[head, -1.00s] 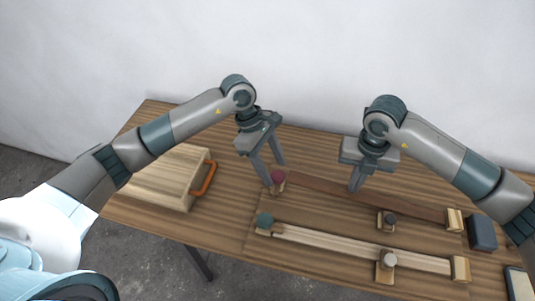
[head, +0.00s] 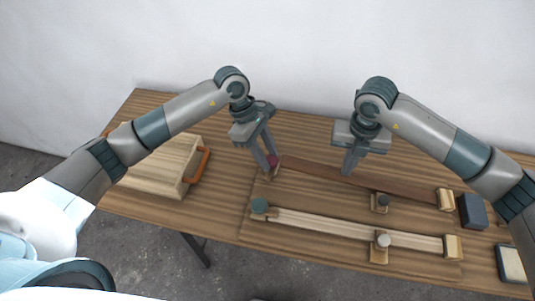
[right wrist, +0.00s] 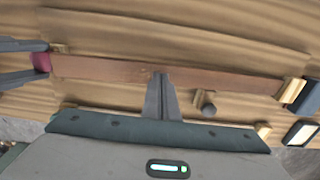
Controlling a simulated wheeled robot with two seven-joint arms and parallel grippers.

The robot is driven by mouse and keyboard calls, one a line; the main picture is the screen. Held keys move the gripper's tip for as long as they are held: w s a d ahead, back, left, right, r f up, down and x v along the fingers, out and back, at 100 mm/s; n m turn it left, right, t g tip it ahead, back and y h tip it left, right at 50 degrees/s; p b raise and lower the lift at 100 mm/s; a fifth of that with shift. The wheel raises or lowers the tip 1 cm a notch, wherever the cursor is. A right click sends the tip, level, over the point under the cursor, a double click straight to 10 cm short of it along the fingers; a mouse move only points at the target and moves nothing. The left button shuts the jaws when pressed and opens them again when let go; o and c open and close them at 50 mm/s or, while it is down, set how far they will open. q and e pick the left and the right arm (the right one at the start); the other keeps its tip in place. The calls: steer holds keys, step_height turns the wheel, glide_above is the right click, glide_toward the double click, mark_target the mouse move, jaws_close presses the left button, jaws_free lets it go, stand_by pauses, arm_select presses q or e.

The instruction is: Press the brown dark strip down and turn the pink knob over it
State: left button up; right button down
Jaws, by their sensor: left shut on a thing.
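The brown dark strip (head: 400,190) lies flat along the back of the wooden board, and it also spans the right wrist view (right wrist: 225,80). The pink knob (head: 273,160) is at its left end, partly hidden by fingers. My left gripper (head: 270,170) is shut on the knob; the right wrist view shows the knob (right wrist: 41,62) between its fingers. My right gripper (head: 347,171) points down with its fingers together, empty.
A pale strip (head: 330,225) lies in front, with a teal knob (head: 260,205) at its left end and a light knob (head: 383,240) beside it. A dark knob (head: 382,200) stands between the strips. A wooden box with an orange handle (head: 201,165) is left; a dark block (head: 473,211) is right.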

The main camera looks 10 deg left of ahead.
steer(key=shift+f, duration=0.2)
steer(key=shift+f, duration=1.1)
arm_select(q)
steer(key=shift+w, duration=0.1)
arm_select(e)
steer(key=shift+f, duration=0.9)
stand_by(0.4)
arm_select(q)
steer(key=shift+r+n+t, duration=0.1)
steer(key=shift+n+t, duration=0.5)
steer(key=shift+n, duration=0.8)
